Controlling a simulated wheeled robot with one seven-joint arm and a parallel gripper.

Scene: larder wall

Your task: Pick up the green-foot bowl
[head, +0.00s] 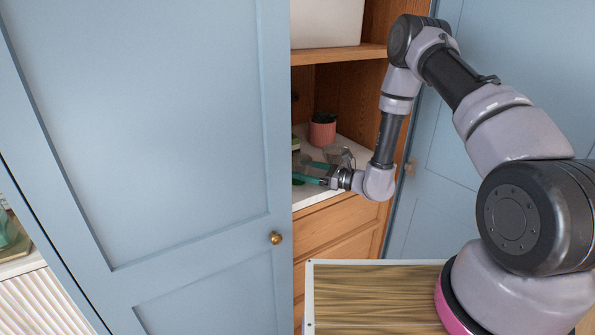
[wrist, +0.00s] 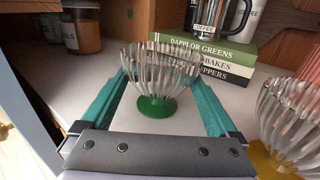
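The green-foot bowl (wrist: 156,104) stands upright on the white shelf in the wrist view, with clear ribbed sides flaring above a round green foot. My gripper (wrist: 160,82) is open, its two teal fingers lying to the left and right of the bowl. The bowl is between them; I cannot tell whether either finger touches it. In the head view my gripper (head: 308,173) reaches into the larder opening, and the blue door hides part of the shelf there.
A similar bowl with a yellow foot (wrist: 285,155) stands close on the right. Behind are stacked books (wrist: 205,58) with a coffee press (wrist: 215,18) on top, and jars (wrist: 82,30) at back left. The blue door (head: 150,130) edges the opening; a pink pot (head: 322,131) stands inside.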

